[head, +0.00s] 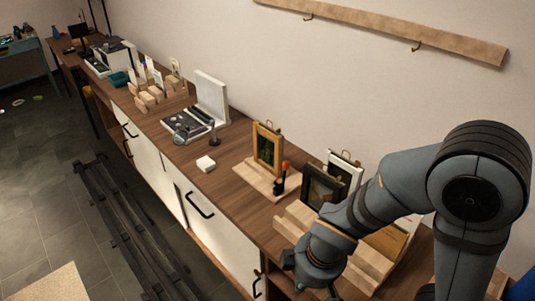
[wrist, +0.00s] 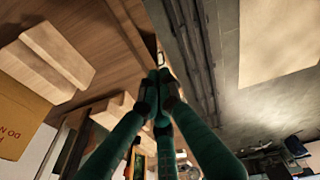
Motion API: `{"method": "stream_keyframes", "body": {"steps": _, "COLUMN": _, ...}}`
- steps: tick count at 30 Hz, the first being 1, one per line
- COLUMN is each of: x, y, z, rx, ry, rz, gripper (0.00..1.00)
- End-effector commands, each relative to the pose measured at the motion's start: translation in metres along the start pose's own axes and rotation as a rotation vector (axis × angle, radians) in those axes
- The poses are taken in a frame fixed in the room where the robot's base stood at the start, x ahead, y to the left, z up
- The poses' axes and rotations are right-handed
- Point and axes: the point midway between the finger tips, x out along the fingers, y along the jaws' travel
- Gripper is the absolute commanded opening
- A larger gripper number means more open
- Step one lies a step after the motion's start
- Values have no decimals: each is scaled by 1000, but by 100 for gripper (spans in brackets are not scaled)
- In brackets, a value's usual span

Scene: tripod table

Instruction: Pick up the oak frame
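The oak frame (head: 267,146) is a light orange-brown wooden picture frame with a dark picture. In the head view it stands upright on a pale wooden base on the counter. An orange-edged frame (wrist: 138,164), probably the same one, shows partly at the bottom of the wrist view. My gripper (head: 300,280) is at the counter's front edge, nearer the camera than the oak frame and apart from it; its fingers are hard to see there. In the wrist view the dark green fingers of my gripper (wrist: 160,80) meet at their tips, with nothing visible between them.
A dark frame (head: 322,187) and a white-edged frame (head: 346,168) stand between the oak frame and my arm. A red-topped tool (head: 282,176) stands right before the oak frame. Pale wooden blocks (wrist: 55,52) and a cardboard box (wrist: 20,112) lie near my gripper.

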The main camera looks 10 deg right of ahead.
Motion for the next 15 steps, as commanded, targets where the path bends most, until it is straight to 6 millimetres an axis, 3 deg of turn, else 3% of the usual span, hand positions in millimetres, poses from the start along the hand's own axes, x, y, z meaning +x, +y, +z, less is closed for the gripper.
{"method": "stream_keyframes", "body": {"steps": 2, "x": 0, "y": 0, "z": 0, "rx": 0, "ry": 0, "rz": 0, "gripper": 0}}
{"method": "stream_keyframes", "body": {"steps": 15, "x": 0, "y": 0, "z": 0, "rx": 0, "ry": 0, "rz": 0, "gripper": 27}}
